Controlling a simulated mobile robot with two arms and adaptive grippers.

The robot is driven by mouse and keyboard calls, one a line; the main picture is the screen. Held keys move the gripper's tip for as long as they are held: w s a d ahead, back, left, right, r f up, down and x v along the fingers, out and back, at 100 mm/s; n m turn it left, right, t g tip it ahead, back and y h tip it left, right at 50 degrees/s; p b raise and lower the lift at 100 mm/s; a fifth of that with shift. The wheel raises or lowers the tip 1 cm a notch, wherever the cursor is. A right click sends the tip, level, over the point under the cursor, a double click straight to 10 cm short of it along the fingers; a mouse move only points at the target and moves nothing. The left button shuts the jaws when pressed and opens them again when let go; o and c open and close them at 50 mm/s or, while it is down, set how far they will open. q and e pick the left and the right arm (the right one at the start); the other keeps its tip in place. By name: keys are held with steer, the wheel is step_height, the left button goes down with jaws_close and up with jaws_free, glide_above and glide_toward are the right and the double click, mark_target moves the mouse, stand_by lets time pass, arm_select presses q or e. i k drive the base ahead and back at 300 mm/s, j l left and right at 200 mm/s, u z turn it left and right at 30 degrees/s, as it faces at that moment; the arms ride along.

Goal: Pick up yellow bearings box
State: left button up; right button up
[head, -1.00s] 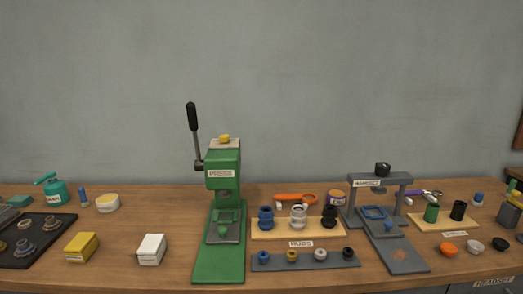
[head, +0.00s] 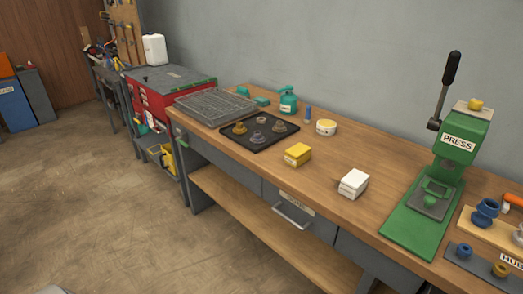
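The yellow bearings box (head: 297,154) sits on the wooden workbench (head: 330,172), near its front edge. It stands between a black tray to its left and a white box to its right. Nothing touches it. Neither of my grippers shows in the head view.
A white box (head: 354,183) and a green press (head: 446,180) stand to the right. The black tray (head: 237,139) holds several round parts. A teal can (head: 288,100) and a round tub (head: 326,127) stand behind. A red cabinet (head: 165,95) is beyond the bench; the floor (head: 110,210) in front is clear.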

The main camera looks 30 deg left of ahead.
mark_target(296, 156)
steer(key=u, duration=0.75)
steer(key=i+z, duration=0.1)
